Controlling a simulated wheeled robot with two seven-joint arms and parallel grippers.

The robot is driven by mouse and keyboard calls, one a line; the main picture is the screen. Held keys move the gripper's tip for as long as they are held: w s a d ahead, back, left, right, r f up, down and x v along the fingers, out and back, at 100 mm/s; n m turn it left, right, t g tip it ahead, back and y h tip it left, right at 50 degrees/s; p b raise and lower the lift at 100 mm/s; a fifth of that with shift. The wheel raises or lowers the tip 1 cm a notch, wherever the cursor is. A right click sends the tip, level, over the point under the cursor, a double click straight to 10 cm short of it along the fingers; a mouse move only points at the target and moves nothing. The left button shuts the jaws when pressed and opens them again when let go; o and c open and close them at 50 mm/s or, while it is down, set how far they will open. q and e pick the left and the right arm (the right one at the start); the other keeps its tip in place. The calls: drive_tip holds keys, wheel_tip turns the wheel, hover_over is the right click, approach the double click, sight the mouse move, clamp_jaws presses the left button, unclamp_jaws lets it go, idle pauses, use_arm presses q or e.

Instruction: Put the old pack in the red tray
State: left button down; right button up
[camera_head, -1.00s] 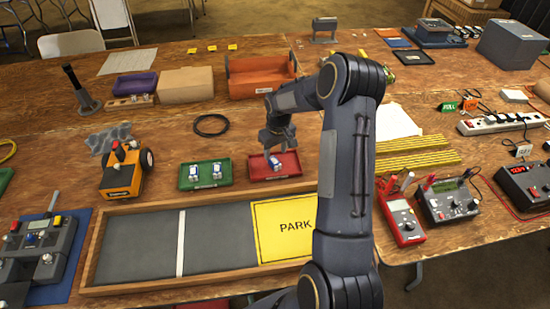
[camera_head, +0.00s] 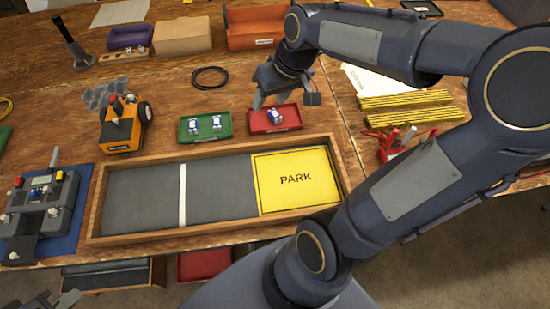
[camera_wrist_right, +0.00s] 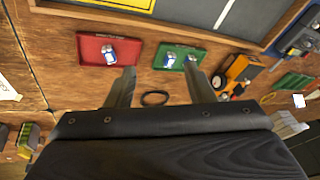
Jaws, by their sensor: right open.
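The red tray (camera_head: 288,123) stands behind the yellow PARK end of the framed track. A blue-and-white pack (camera_head: 275,115) lies inside it; the right wrist view also shows this pack (camera_wrist_right: 109,55) in the tray. The green tray (camera_head: 207,134) beside it holds packs, a left one (camera_head: 193,127) and a right one (camera_head: 216,122). I cannot tell their age by looks. My right gripper (camera_head: 258,101) is open and empty, above and just behind the red tray, apart from the pack. My left gripper (camera_head: 42,300) is partly cut off at the bottom left; its jaw state is unclear.
An orange buggy (camera_head: 122,131) stands left of the green tray. A black cable ring (camera_head: 209,78) lies behind the trays. Yellow striped bars (camera_head: 405,100) lie to the right. The wooden-framed track (camera_head: 225,236) is empty. Bare table surrounds the cable ring.

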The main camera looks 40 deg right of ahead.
drive_tip(key=s+a+f+t+y, duration=0.1)
drive_tip(key=s+a+y, duration=0.1)
drive_tip(key=s+a, duration=0.7)
drive_tip(key=s, duration=0.4)
drive_tip(key=shift+s+a+t, duration=0.25)
drive_tip(key=shift+a+t, duration=0.05)
drive_tip(key=shift+t, duration=0.1)
